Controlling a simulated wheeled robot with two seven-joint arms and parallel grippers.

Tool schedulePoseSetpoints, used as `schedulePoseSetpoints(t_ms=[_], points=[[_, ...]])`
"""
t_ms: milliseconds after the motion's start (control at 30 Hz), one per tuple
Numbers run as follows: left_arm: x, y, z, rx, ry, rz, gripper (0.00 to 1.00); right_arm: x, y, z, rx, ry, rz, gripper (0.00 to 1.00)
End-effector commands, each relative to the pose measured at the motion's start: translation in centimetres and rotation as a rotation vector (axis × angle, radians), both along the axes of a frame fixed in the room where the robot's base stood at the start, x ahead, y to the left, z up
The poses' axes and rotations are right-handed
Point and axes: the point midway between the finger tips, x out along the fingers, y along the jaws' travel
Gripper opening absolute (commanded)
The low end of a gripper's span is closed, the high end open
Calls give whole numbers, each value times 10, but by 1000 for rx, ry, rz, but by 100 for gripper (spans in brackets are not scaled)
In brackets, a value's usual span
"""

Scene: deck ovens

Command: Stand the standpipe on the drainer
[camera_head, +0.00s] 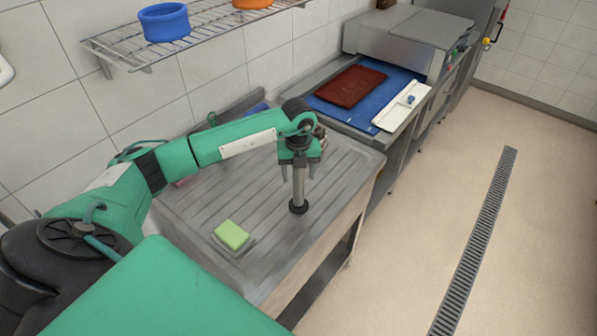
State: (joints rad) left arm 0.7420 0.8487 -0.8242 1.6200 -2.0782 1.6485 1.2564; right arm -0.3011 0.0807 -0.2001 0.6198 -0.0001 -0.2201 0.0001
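The standpipe (298,188), a grey metal tube with a black foot, is upright over the right part of the ribbed metal drainer (200,200). Its foot appears to rest on the drainer surface. My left gripper (298,172) points down over the standpipe, with a finger on each side of the tube. The fingers look spread, with a gap to the tube on both sides. The top of the standpipe is hidden by the gripper. My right gripper is not in view.
A green sponge (231,235) lies on the drainer's front left part. A wire shelf (205,30) with a blue ring (165,24) hangs above.

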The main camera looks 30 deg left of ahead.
Motion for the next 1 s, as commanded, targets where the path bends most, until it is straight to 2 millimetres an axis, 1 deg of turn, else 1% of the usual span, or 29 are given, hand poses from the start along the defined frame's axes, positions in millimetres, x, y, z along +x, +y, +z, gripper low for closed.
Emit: schedulePoseSetpoints(t_ms=[233,333,367,400,467,567,700,800,900,1000], points=[[0,0,1,0,0,0,59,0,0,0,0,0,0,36],[0,0,4,0,0,0,59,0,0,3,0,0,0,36],[0,0,5,0,-1,0,59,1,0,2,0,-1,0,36],[1,0,8,0,-4,0,59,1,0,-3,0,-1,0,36],[2,0,16,0,-6,1,59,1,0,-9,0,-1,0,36],[2,0,36,-1,-7,-1,59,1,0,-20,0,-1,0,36],[2,0,67,0,-6,0,59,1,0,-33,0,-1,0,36],[1,0,86,0,-6,0,59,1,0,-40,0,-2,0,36],[1,0,102,0,-4,0,59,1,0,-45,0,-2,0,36],[1,0,113,0,-3,1,59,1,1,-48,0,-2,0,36]])
